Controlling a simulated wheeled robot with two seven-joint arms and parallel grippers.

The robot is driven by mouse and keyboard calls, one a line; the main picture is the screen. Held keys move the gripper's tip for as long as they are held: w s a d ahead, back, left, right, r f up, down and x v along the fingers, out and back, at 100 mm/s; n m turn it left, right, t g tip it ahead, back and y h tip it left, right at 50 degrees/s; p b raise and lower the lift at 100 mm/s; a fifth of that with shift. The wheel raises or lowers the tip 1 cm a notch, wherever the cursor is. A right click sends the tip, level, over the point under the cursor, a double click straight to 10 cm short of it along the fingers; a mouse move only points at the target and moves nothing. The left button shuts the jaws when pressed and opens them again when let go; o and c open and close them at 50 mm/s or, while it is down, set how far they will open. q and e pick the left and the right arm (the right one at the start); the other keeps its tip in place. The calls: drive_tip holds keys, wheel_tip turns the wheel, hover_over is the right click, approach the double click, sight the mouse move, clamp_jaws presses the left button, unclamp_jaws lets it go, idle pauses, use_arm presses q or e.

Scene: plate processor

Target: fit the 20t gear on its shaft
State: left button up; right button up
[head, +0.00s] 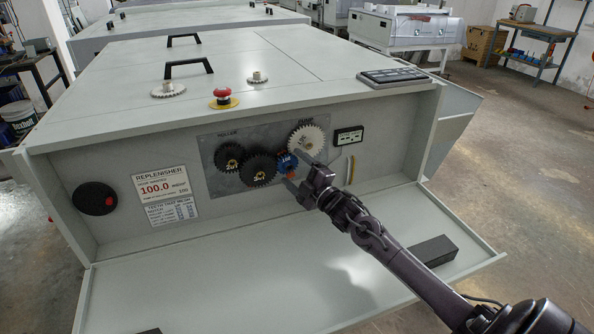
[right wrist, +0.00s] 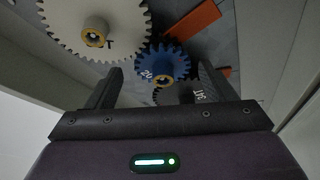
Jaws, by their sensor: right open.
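The blue 20t gear (head: 287,161) is at the panel between the large white gear (head: 306,140) and a black gear (head: 258,170). In the right wrist view the blue gear (right wrist: 170,58) shows its "20" mark and a brass-coloured hub. Its teeth appear close to the white gear (right wrist: 120,18); I cannot tell whether they touch or how far it sits on its shaft. My right gripper (head: 298,171) is open in front of the panel, with its fingers on either side of the blue gear and gaps visible. My left gripper is not in view.
Another black gear (head: 228,157) is at the panel's left. Orange pieces (right wrist: 190,21) show behind the blue gear. The lowered door (head: 250,275) lies below, with a dark block (head: 435,250) at its right. A red button (head: 221,93) and loose-looking pale gears (head: 168,90) are on top.

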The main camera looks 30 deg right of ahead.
drive_tip(key=shift+a, duration=0.15)
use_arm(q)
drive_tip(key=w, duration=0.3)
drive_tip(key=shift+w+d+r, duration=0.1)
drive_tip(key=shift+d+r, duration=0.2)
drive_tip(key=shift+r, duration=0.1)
use_arm(e)
drive_tip(key=s+d+f, duration=0.1)
drive_tip(key=s, duration=0.6)
drive_tip(key=shift+s+d, duration=0.15)
drive_tip(key=shift+s, duration=0.2)
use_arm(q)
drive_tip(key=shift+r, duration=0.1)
use_arm(e)
drive_tip(key=shift+r, duration=0.1)
